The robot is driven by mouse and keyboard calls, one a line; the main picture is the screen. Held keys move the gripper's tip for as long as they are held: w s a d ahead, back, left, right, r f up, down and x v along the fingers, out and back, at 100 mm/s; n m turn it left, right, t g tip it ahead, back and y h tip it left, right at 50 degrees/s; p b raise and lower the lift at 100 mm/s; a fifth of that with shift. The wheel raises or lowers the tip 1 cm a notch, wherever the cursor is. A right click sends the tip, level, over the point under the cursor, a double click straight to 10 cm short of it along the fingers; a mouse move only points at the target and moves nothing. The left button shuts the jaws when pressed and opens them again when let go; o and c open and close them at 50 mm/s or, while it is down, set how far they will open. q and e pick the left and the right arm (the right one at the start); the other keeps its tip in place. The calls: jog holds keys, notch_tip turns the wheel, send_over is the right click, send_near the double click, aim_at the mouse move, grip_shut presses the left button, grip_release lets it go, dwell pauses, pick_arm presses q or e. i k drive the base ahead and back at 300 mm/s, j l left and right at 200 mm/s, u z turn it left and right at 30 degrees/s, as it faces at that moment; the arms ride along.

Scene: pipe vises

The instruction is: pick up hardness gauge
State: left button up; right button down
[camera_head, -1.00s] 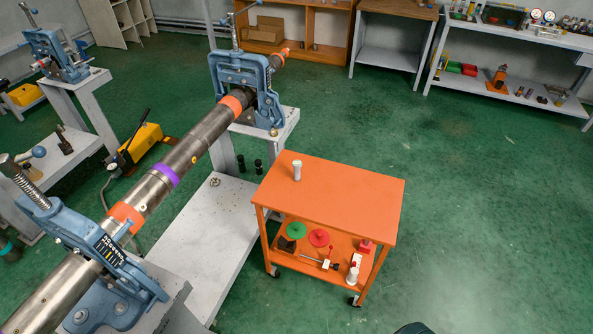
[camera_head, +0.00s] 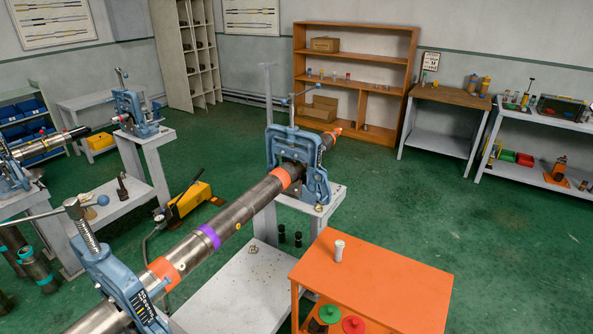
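A small white cylindrical object with a wider top (camera_head: 339,251), which looks like the hardness gauge, stands upright on the top of the orange cart (camera_head: 390,290). It is near the cart's back left part, and nothing touches it. Neither of my grippers shows in the head view, so their state cannot be seen.
A long steel pipe (camera_head: 240,216) with orange and purple bands runs through blue vises (camera_head: 300,165) left of the cart. A yellow pump (camera_head: 190,200) sits on the floor behind it. Shelves (camera_head: 350,75) and benches line the back. Green floor (camera_head: 500,240) is clear at right.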

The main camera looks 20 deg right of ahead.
aim_at(339, 243)
jog(key=i+l+u, duration=0.1)
jog(key=l, duration=0.2)
jog(key=i+l+u, duration=0.1)
jog(key=l, duration=0.2)
jog(key=i+l, duration=0.2)
jog(key=l, duration=0.15)
jog(key=i+l+u, duration=0.15)
jog(key=l, duration=0.15)
jog(key=k, duration=0.05)
